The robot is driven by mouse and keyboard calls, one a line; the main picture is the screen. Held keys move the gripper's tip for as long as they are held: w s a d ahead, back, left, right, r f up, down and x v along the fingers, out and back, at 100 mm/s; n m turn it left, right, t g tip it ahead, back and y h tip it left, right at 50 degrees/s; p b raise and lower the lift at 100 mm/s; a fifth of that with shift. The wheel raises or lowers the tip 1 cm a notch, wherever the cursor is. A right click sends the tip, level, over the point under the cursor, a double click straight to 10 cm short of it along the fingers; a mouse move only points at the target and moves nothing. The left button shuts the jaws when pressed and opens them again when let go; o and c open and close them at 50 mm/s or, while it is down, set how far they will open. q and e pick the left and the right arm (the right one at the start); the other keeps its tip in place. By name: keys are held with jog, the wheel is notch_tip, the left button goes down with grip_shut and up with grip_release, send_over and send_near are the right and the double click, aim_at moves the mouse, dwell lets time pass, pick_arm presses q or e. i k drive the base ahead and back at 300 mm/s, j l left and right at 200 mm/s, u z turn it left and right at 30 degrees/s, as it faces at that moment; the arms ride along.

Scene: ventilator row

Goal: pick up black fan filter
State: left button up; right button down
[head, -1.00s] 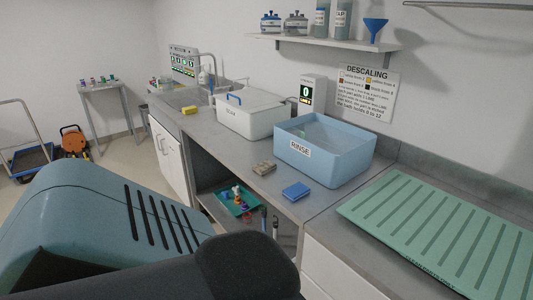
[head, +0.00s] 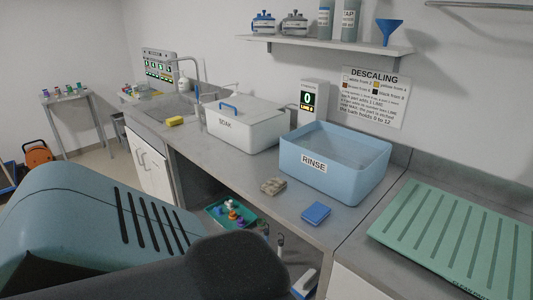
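I cannot make out a black fan filter in the head view. A green tray (head: 244,223) on the shelf under the counter holds several small coloured parts, too small to tell apart. Neither gripper is in view. Part of my own body covers the lower left and hides some of the floor and lower shelf.
The counter (head: 225,160) carries a white SOAK box (head: 245,135), a blue RINSE tub (head: 314,165), a brown pad stack (head: 272,186), a blue sponge (head: 316,212) and a ribbed green mat (head: 465,235). A small side table (head: 62,95) stands far left.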

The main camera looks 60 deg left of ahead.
aim_at(275, 184)
jog(key=k+j, duration=0.1)
jog(key=j, duration=0.35)
jog(key=k+j, duration=0.1)
jog(key=j, duration=0.35)
jog(key=k+j, duration=0.1)
jog(key=j, duration=0.4)
jog(key=k+j, duration=0.1)
jog(key=j, duration=0.35)
